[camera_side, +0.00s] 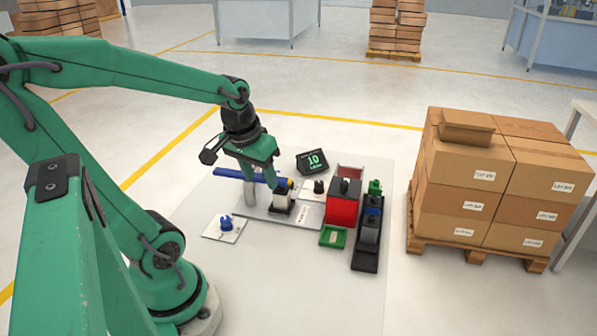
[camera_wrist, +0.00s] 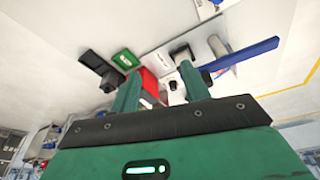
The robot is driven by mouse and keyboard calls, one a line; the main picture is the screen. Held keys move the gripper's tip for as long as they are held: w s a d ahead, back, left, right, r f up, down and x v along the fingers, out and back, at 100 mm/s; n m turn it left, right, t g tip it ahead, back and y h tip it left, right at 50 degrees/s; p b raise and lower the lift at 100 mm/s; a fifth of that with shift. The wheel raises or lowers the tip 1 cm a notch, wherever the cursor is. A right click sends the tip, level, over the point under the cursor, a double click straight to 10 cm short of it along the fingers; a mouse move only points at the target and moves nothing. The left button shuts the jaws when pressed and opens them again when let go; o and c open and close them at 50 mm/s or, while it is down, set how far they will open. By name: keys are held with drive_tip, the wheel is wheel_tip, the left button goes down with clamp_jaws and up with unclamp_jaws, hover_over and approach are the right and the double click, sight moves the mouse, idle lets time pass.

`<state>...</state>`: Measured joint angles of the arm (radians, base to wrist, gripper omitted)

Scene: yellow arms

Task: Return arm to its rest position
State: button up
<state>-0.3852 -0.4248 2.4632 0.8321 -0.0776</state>
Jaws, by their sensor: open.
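My green gripper (camera_side: 262,168) hangs over the work mat at the end of my bent arm. Below and beside the fingers is a small fixture with a white and black block (camera_side: 283,201) on a grey plate (camera_side: 258,213). A blue bar (camera_side: 236,175) lies close behind the gripper, with a grey cylinder (camera_side: 250,192) under it. Whether the fingers touch the block is hard to tell.
A red box (camera_side: 343,205), a black rail holder (camera_side: 367,240), a green tray (camera_side: 333,237) and a display reading 10 (camera_side: 312,161) stand right of the gripper. A blue part on a white card (camera_side: 226,225) lies left. Stacked cartons (camera_side: 470,190) stand farther right. The mat's front is clear.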

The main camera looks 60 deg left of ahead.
drive_tip(key=s+d+r+m+t+h, duration=0.1)
drive_tip(key=d+r+m+t, duration=0.1)
drive_tip(key=d+r+m, duration=0.3)
drive_tip(key=d, duration=0.4)
drive_tip(key=shift+s+d+r+t, duration=0.2)
drive_tip(key=shift+d+r+t, duration=0.15)
drive_tip(key=shift+r+t, duration=0.05)
